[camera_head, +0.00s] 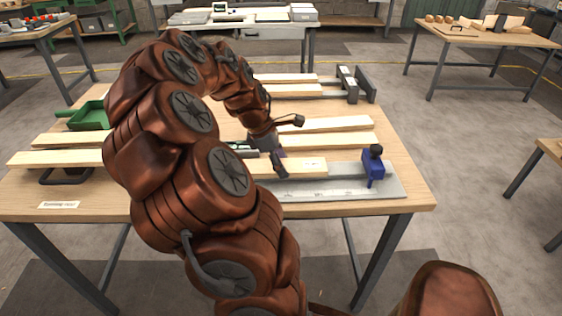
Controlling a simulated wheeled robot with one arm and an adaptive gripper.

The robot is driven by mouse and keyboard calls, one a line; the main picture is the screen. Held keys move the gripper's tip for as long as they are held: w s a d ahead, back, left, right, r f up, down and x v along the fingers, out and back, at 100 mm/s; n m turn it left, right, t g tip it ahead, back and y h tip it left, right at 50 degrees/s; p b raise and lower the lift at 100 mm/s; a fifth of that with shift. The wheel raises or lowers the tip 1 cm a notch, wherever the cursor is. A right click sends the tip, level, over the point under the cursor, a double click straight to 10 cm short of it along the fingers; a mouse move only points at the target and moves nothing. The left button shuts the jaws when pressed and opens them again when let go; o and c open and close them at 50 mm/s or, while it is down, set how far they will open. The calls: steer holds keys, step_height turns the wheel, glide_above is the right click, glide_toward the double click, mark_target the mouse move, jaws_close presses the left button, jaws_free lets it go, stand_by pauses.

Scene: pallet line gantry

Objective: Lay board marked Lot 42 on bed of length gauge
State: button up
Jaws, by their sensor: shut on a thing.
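My gripper (277,163) is shut on a pale wooden board (306,167) near the middle front of the table. A small white label shows on the board's top, but its writing is too small to read. The length gauge (345,189) is a grey metal bed along the table's front right, with a blue stop (373,165) with a black knob near its right end. The held board lies along the bed's back side, its right end short of the blue stop. I cannot tell whether it touches the bed. My arm hides the board's left part and the gauge's left end.
Pale boards (343,139) lie behind the gauge, and more (288,91) rest at the back by a grey fixture (356,84). At left are another board (48,159) and a green tray (90,116). The table's right front corner (415,190) is clear.

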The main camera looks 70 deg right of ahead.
steer(key=o, duration=1.2)
steer(key=shift+f, duration=0.1)
steer(key=shift+o, duration=0.2)
steer(key=b+v, duration=0.1)
steer(key=v, duration=1.1)
steer(key=shift+b, duration=0.3)
